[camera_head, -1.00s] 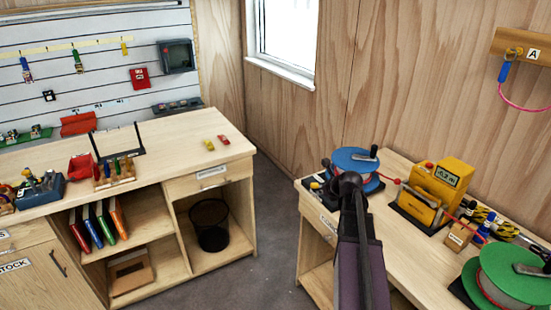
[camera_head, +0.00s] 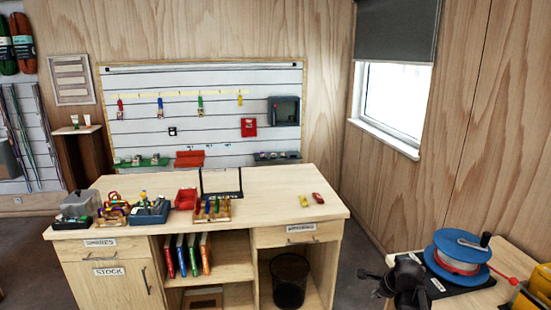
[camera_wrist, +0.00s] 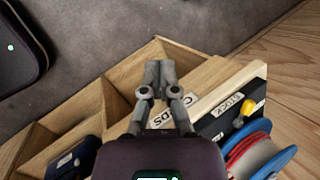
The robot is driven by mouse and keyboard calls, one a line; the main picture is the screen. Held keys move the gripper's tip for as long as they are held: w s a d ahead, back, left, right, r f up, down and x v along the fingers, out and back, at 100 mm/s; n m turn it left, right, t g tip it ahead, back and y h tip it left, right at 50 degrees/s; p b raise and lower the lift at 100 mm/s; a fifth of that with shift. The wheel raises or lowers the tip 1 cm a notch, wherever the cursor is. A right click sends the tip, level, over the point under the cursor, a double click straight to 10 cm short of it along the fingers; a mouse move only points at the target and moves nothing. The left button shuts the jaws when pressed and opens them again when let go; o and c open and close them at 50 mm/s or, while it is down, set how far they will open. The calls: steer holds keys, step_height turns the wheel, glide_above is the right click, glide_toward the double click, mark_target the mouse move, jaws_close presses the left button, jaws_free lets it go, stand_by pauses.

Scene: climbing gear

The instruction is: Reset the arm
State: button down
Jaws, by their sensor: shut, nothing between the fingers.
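My gripper (camera_head: 374,283) shows at the lower right of the head view, left of the blue reel and above the floor by the right bench. In the wrist view my gripper (camera_wrist: 158,68) has its grey fingers together with nothing between them. It points over the bench edge and the floor. The rest of my arm is mostly out of the head view.
The blue reel (camera_head: 462,243) stands on the right bench (camera_head: 478,294), close to my gripper; it also shows in the wrist view (camera_wrist: 272,158). The left bench (camera_head: 270,184) carries racks and small gear. Grey floor (camera_head: 345,262) lies between the benches.

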steer(key=s+a+f+n+g+h, duration=0.1)
steer(key=s+a+n+g, duration=0.1)
steer(key=s+a+n, duration=0.4)
steer(key=s+a+f+n+g+h, duration=0.1)
steer(key=s+a+n+g, duration=0.2)
steer(key=n, duration=1.1)
steer(key=shift+s+a+n, duration=0.3)
steer(key=shift+s+a, duration=1.2)
steer(key=shift+a, duration=1.25)
steer(key=c, duration=0.6)
jaws_free()
